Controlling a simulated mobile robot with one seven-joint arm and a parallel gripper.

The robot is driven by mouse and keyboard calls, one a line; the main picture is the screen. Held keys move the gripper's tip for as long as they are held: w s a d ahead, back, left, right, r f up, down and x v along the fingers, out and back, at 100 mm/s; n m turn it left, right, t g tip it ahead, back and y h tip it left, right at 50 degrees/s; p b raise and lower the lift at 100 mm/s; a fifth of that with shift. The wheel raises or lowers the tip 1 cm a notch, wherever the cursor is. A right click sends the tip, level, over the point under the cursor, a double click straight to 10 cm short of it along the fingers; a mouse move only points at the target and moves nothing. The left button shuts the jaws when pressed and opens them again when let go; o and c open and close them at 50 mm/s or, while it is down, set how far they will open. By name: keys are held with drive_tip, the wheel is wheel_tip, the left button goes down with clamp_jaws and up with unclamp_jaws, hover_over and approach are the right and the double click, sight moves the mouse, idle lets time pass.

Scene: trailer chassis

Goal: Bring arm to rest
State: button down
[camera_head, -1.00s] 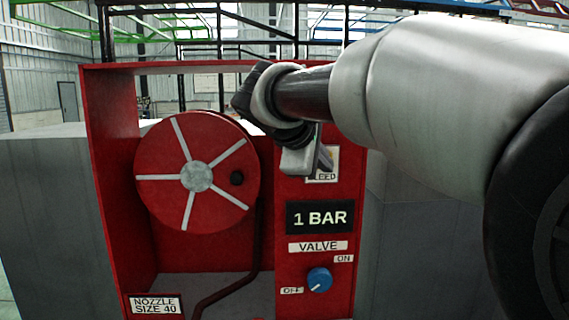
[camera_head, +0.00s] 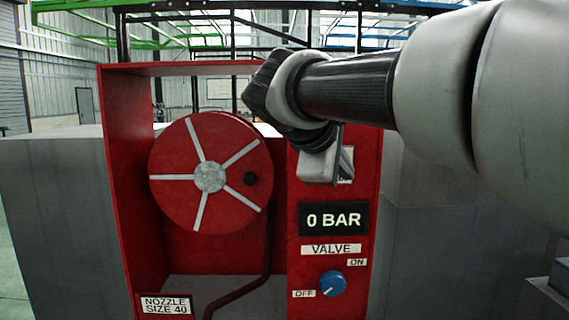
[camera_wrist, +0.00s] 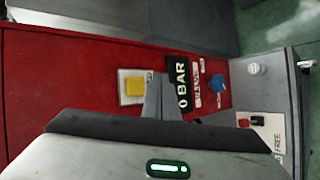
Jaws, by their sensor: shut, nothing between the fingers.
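My arm reaches in from the right in the head view. My gripper (camera_head: 340,170) hangs in front of the red cabinet's right panel, above the pressure display, and hides most of the bleed label there. In the wrist view my gripper (camera_wrist: 160,98) has its fingers together, with nothing between them. The yellow button (camera_wrist: 135,87) on its pale plate shows just left of the fingertips in that view; I cannot tell whether they touch the panel.
The display (camera_head: 333,219) reads 0 BAR. The blue valve knob (camera_head: 333,284) points toward OFF. A hose reel (camera_head: 210,172) fills the cabinet's left side. Grey blocks flank the red cabinet (camera_head: 125,180). A pale panel (camera_wrist: 263,130) with red and black buttons shows in the wrist view.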

idle(0.4)
drive_tip(key=s+f+m+g+y+p, duration=0.2)
drive_tip(key=s+f+m, duration=0.4)
drive_tip(key=s, duration=0.5)
drive_tip(key=s+f+m+g+y+p, duration=0.2)
drive_tip(key=s+f+m+y+p, duration=0.2)
drive_tip(key=s, duration=0.8)
wheel_tip(320, 180, down, 5)
drive_tip(key=d+m+p, duration=0.1)
drive_tip(key=m+p, duration=0.1)
drive_tip(key=shift+r+m, duration=0.2)
drive_tip(key=shift+m, duration=0.1)
